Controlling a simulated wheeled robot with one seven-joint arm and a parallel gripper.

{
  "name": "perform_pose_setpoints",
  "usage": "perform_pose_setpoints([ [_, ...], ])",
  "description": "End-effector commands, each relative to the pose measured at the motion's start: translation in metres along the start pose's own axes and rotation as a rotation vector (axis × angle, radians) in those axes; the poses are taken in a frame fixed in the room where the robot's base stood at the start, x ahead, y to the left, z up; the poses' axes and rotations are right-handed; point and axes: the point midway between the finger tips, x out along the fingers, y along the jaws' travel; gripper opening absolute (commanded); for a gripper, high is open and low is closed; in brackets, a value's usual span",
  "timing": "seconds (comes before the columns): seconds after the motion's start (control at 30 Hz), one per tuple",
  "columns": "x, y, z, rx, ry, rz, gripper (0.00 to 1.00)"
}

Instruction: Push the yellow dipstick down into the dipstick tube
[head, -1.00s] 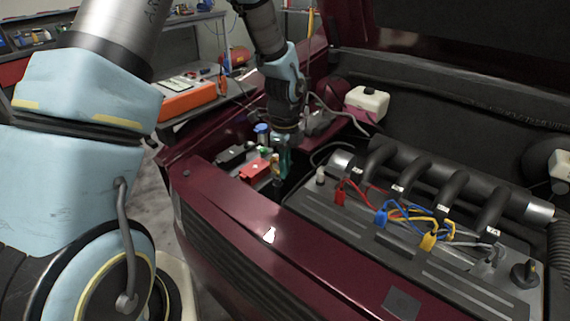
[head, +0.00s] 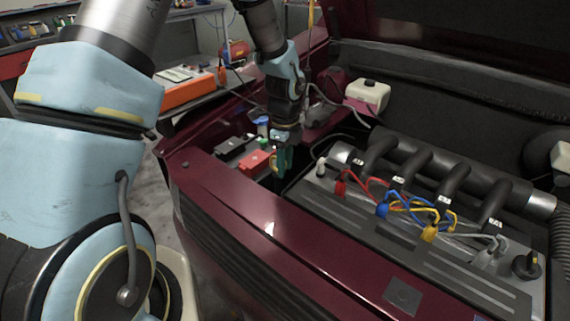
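My gripper (head: 284,160) points down into the gap between the battery and the engine cover in the head view. Its teal fingers are small and partly in shade, so I cannot tell whether they are open or shut. A small yellow piece (head: 273,160) shows at the left side of the fingers; it may be the dipstick handle, but I cannot tell whether it is held. The dipstick tube is not visible; my gripper and the dark gap hide that area.
The battery with a red cover (head: 256,161) is just left of my gripper. The engine cover (head: 330,205) with coloured wires is to the right. The maroon front edge (head: 230,205) of the car lies nearer.

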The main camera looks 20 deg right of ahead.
Motion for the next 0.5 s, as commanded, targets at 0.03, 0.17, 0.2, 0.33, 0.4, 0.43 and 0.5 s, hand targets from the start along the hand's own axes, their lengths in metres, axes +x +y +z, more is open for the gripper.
perform_pose_setpoints([
  [0.03, 0.000, 0.000, 0.000, 0.000, 0.000, 0.000, 0.45],
  [0.17, 0.000, 0.000, 0.000, 0.000, 0.000, 0.000, 0.46],
  [0.2, 0.000, 0.000, 0.000, 0.000, 0.000, 0.000, 0.46],
  [0.33, -0.002, 0.000, 0.000, 0.000, 0.000, -0.001, 0.46],
  [0.4, -0.006, -0.001, 0.000, 0.000, 0.000, -0.002, 0.46],
  [0.43, -0.010, -0.001, 0.000, 0.000, 0.000, -0.003, 0.46],
  [0.5, -0.020, -0.001, 0.000, 0.000, 0.000, -0.005, 0.46],
])
